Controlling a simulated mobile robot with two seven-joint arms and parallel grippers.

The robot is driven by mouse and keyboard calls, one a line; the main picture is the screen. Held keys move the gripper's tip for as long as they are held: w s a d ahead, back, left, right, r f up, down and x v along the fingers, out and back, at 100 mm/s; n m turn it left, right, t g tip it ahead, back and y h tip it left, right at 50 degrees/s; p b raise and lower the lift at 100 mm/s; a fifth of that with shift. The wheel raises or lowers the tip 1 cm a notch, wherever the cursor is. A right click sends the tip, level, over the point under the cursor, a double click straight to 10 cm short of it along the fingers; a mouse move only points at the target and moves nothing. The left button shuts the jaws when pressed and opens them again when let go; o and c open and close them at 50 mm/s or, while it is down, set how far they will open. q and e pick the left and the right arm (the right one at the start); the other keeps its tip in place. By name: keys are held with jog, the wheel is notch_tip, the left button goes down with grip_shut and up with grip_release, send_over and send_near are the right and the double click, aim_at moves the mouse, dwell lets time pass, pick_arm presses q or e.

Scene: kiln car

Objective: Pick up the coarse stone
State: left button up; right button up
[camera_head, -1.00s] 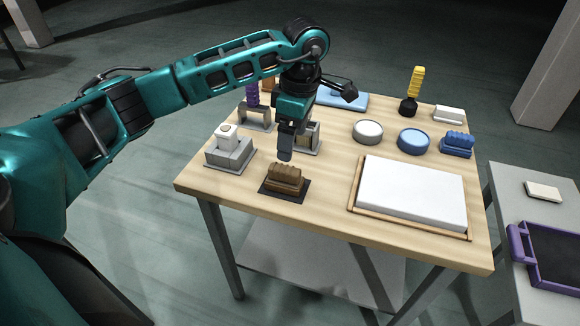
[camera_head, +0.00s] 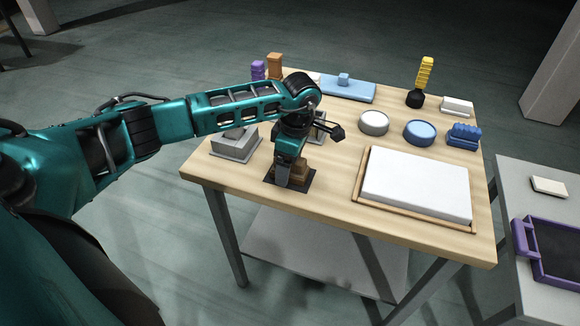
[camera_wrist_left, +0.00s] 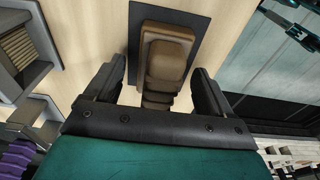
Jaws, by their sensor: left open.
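A brown stepped block (camera_head: 301,172), which I take to be the coarse stone, sits on a dark square mat (camera_head: 306,183) near the table's front left edge. My left gripper (camera_head: 284,182) is right over it, pointing down, and hides part of it. In the left wrist view the brown block (camera_wrist_left: 168,58) lies between the two spread fingers of my left gripper (camera_wrist_left: 157,88), with a gap visible on each side. The gripper is open and holds nothing. My right gripper is not in view.
A wood-framed white slab (camera_head: 416,185) lies to the right. A white round dish (camera_head: 374,122), a blue round dish (camera_head: 419,132) and a blue ribbed block (camera_head: 463,136) stand behind it.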

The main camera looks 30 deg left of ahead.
pick_arm(q)
jog(key=shift+f, duration=0.15)
jog(key=c, duration=1.3)
notch_tip(320, 180, up, 20)
jog(key=shift+r, duration=0.1)
jog(key=o, duration=0.7)
grip_shut()
dwell(0.6)
